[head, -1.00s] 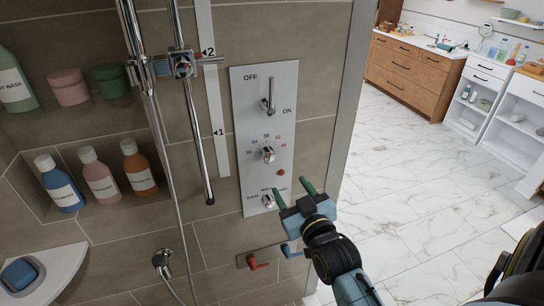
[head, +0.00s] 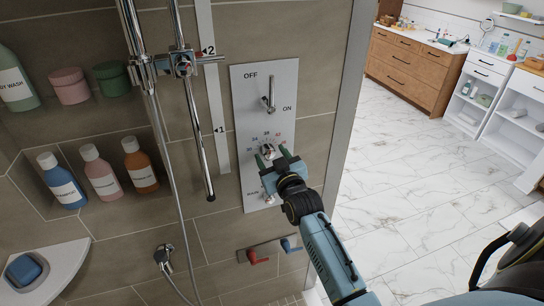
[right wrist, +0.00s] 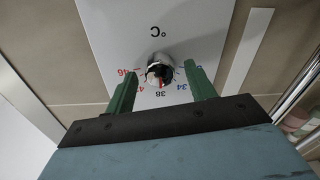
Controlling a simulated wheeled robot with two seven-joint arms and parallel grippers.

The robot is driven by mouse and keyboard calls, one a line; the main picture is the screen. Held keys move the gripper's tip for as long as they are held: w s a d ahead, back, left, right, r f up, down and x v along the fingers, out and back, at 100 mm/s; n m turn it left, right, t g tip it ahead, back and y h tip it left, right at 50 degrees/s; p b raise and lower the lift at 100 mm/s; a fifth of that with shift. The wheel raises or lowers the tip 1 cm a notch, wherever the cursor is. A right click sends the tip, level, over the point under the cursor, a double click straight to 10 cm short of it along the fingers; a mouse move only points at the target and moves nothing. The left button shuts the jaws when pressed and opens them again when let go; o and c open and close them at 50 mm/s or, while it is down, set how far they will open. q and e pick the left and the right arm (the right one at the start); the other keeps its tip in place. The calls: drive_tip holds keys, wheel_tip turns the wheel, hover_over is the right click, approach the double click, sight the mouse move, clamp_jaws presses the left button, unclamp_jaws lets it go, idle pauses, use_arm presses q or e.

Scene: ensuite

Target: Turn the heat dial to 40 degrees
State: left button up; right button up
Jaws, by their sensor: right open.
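The heat dial (head: 268,149) is a chrome knob on a white control panel (head: 252,112), with a temperature scale arched above it. In the right wrist view the dial (right wrist: 157,69) appears upside down, with 46, 38 and 34 readable and 42 partly covered. A red mark on the knob points roughly toward 38. My right gripper (head: 271,156) is open at the panel, one green finger on each side of the dial. In the right wrist view, gaps show between the fingers (right wrist: 160,67) and the knob. My left gripper is not in view.
An ON/OFF lever (head: 269,92) sits above the dial. A lower knob is partly hidden by my gripper. Red (head: 258,257) and blue (head: 290,246) handles are below. A shower hose and rail (head: 197,130) stand left of the panel; bottles (head: 103,172) fill a niche.

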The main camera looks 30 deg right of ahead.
drive_tip(key=c, duration=1)
drive_tip(key=shift+r+m+p, duration=0.1)
drive_tip(key=shift+m+p, duration=0.5)
drive_tip(key=shift+m, duration=1.4)
drive_tip(key=o, duration=1)
